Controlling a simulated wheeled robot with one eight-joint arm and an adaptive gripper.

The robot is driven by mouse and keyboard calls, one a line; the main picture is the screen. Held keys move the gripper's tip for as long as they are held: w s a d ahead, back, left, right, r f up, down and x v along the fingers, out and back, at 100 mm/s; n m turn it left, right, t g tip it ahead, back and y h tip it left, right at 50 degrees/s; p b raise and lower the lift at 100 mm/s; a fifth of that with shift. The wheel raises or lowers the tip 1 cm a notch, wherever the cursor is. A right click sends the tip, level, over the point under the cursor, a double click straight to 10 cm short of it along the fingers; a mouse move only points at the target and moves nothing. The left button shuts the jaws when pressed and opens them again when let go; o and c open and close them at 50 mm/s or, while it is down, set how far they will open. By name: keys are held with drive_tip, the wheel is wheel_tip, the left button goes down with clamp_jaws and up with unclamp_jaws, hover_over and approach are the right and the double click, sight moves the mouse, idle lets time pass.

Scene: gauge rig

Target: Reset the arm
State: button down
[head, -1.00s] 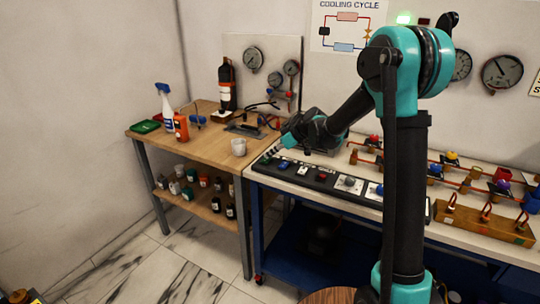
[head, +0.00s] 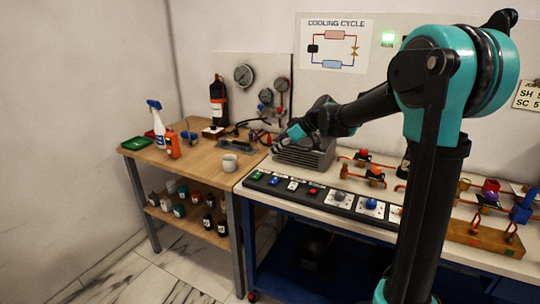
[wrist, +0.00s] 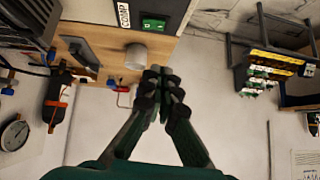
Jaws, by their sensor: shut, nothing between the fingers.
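My gripper (wrist: 162,85) shows in the wrist view with its dark fingers together and nothing between them. In the head view my gripper (head: 290,135) is at the end of my teal and black arm. It appears in front of the grey finned block at the back left of the white bench, above the left end of the control strip (head: 312,192). My upper arm stands tall at the right of the head view and hides part of the bench.
A wooden table (head: 190,160) at left holds a white cup (head: 229,163), a spray bottle (head: 156,124), an orange bottle (head: 172,143) and a black cylinder (head: 218,102). Gauges (head: 243,75) hang behind. Red and blue valves fill the bench's right. Open floor lies at front left.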

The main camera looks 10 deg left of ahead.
drive_tip(key=shift+d+r, duration=0.1)
drive_tip(key=s+d+f+m+h, duration=0.3)
drive_tip(key=s+d+f, duration=0.3)
drive_tip(key=s+d, duration=0.3)
drive_tip(key=s+d+f+m+t+h, duration=0.1)
drive_tip(key=s+d+f+m+h, duration=0.1)
drive_tip(key=s+d+f+m, duration=0.4)
drive_tip(key=s+d+f+m+h, duration=0.3)
drive_tip(key=s+d+f, duration=0.4)
drive_tip(key=s+d, duration=0.5)
drive_tip(key=shift+s+d+m+t+h, duration=0.3)
drive_tip(key=shift+s+m+t, duration=0.1)
drive_tip(key=shift+s+m, duration=0.45)
drive_tip(key=shift+d+r, duration=0.1)
